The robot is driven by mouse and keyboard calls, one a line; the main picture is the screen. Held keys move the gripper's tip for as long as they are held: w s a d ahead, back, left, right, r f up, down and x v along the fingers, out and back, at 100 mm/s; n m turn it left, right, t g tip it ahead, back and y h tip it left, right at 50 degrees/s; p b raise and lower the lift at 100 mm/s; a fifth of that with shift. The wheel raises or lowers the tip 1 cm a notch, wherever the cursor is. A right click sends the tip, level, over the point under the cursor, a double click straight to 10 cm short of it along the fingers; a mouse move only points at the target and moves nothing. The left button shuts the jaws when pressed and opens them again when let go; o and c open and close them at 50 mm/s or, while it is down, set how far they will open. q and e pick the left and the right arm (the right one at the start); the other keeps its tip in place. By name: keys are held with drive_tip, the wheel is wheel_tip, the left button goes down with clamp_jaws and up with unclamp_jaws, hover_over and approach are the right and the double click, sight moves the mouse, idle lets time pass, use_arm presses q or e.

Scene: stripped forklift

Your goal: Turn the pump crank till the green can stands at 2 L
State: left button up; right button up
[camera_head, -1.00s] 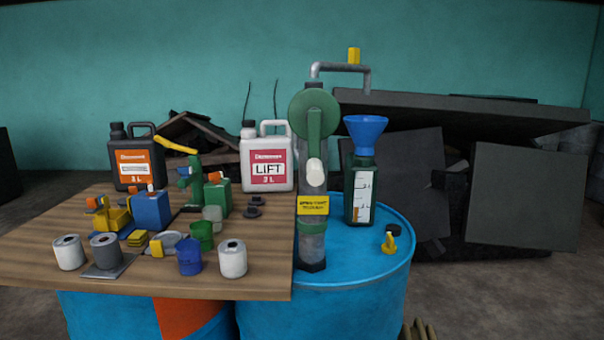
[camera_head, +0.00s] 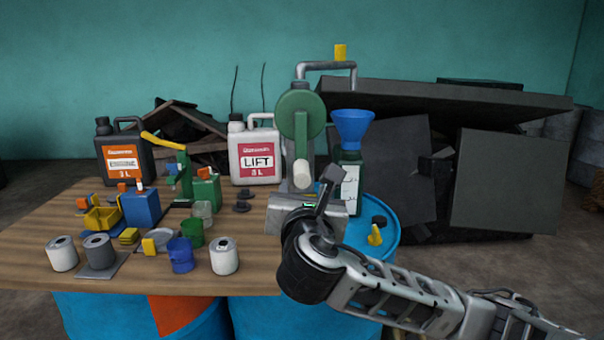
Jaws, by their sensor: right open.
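The pump stands on a blue drum, with a round green housing (camera_head: 300,104) and a green crank arm hanging down from it. The crank's pale handle (camera_head: 302,173) is at the bottom of its circle. The dark green can (camera_head: 351,170) stands right of the pump with a blue funnel (camera_head: 352,128) in its top. Its white gauge strip (camera_head: 349,188) shows in part; my right arm hides the lower end, so the level cannot be read. My right gripper (camera_head: 318,190) is open, just below and in front of the handle, apparently apart from it. My left gripper is out of view.
The wooden table (camera_head: 140,270) at left holds small cans, a blue box (camera_head: 140,207), a white LIFT canister (camera_head: 256,157) and a black canister (camera_head: 124,158). The blue drum (camera_head: 388,235) carries a yellow-handled part (camera_head: 375,235). Dark panels (camera_head: 505,180) stand behind.

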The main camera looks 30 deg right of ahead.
sight(302, 181)
drive_tip(key=x, duration=0.7)
drive_tip(key=shift+w+d+p, duration=0.1)
drive_tip(key=shift+w+p, duration=0.2)
drive_tip(key=shift+p, duration=0.05)
clamp_jaws()
